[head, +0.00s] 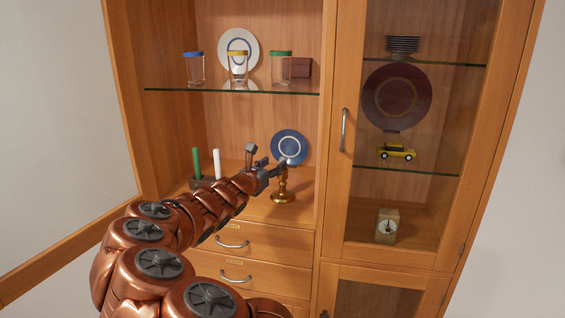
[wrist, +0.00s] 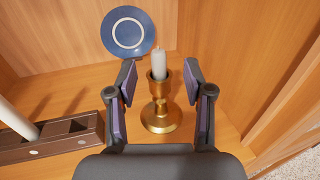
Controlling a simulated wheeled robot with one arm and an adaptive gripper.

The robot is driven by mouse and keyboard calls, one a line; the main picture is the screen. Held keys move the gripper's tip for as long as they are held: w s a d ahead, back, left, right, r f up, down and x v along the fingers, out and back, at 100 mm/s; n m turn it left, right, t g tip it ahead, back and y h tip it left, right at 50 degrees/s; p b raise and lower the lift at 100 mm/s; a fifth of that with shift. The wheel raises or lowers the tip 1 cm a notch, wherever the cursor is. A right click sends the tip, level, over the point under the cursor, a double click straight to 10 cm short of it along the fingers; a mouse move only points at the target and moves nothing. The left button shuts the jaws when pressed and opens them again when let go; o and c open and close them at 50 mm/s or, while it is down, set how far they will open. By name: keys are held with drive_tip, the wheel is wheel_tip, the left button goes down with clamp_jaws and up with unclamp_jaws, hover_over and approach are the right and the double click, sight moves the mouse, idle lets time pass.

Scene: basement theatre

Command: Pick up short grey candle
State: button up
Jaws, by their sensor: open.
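The short grey candle (wrist: 158,62) stands upright in a brass candlestick (wrist: 160,116) in the wrist view. My gripper (wrist: 160,75) is open, with one finger on each side of the candle, apart from it. In the head view my gripper (head: 268,165) is at the candlestick (head: 283,190) on the cabinet's lower shelf, and it largely hides the candle there.
A dark holder (wrist: 60,137) with slots stands left of the candlestick; a green candle (head: 196,163) and a white candle (head: 217,164) stand in it. A blue plate (wrist: 128,32) stands behind. A glass shelf (head: 230,91) with glasses is above. A wooden wall is close on the right.

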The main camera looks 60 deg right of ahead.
sight(281, 160)
drive_tip(key=shift+w+d+f+p, duration=0.15)
drive_tip(key=shift+d+p, duration=0.35)
drive_tip(key=shift+d, duration=0.7)
drive_tip(key=shift+w+d+f+p, duration=0.15)
drive_tip(key=shift+d+p, duration=0.3)
drive_tip(key=shift+d, duration=0.75)
drive_tip(key=shift+w+d+f+p, duration=0.1)
drive_tip(key=shift+w+d+p, duration=0.3)
drive_tip(key=shift+d, duration=0.8)
drive_tip(key=shift+s, duration=0.2)
clamp_jaws()
